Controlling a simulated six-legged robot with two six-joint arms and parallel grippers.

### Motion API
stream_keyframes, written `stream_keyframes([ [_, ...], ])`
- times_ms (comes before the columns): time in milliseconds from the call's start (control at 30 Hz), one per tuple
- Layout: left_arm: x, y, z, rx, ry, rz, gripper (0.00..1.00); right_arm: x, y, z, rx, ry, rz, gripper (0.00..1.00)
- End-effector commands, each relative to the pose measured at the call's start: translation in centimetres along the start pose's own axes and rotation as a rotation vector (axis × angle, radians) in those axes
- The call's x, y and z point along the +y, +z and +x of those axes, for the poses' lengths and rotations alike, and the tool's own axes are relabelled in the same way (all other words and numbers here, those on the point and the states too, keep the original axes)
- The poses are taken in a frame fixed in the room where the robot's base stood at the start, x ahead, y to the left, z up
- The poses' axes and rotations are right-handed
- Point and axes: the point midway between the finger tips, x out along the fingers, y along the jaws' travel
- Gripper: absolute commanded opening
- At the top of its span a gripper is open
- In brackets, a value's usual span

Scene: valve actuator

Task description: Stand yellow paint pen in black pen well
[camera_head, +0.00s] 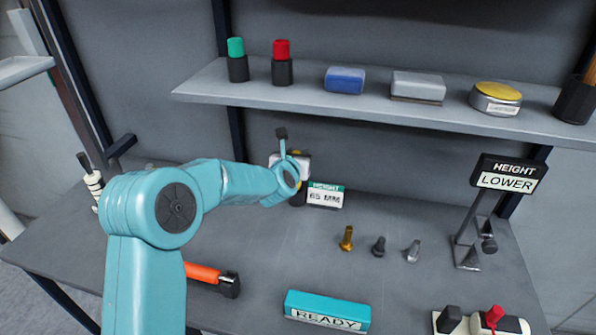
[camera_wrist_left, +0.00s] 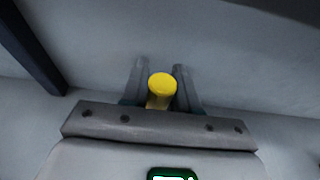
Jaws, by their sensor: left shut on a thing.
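The yellow paint pen (camera_wrist_left: 162,88) shows its round yellow end between the two grey fingers of my left gripper (camera_wrist_left: 160,95) in the left wrist view. The gripper is shut on it. In the head view my left gripper (camera_head: 298,166) is over the back of the bench, and the arm hides most of the pen. A short black cylinder (camera_head: 298,193) shows just below the gripper, beside the height sign; I cannot tell whether it is the black pen well or part of the pen. My right gripper is not in view.
A HEIGHT 65 MM sign (camera_head: 325,196) stands close right of the gripper. Above, a shelf (camera_head: 300,100) holds green and red-topped black cylinders, blocks and a tin. Several bolts (camera_head: 379,246), a READY block (camera_head: 327,311) and a HEIGHT LOWER sign (camera_head: 508,175) are on the bench.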

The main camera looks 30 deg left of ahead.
Motion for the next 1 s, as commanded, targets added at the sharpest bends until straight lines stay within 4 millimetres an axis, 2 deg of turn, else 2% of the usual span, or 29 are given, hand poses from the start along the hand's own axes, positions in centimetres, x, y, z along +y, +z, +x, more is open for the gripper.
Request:
stream_keyframes([
  [133, -0.1, -2.2, 0.6, 0.005, -0.002, 0.002, 0.00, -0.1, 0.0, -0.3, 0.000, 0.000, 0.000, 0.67],
  [267, 0.0, -3.5, 1.1, 0.003, -0.001, 0.000, 0.00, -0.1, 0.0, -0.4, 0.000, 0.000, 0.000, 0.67],
  [733, 0.0, -4.0, 1.6, -0.001, -0.001, 0.000, 0.00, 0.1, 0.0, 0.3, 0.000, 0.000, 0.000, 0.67],
  [767, 0.0, -3.8, 1.6, -0.001, -0.001, 0.000, 0.36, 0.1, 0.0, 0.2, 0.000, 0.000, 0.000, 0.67],
  [800, 0.0, -3.8, 1.5, 0.000, -0.001, 0.000, 0.49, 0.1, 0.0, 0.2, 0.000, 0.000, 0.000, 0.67],
  [833, 0.0, -3.8, 1.5, 0.000, -0.001, 0.000, 0.55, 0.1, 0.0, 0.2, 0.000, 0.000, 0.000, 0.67],
  [1000, 0.0, -3.8, 1.5, 0.000, -0.001, 0.000, 0.55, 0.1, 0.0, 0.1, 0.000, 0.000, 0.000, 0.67],
])
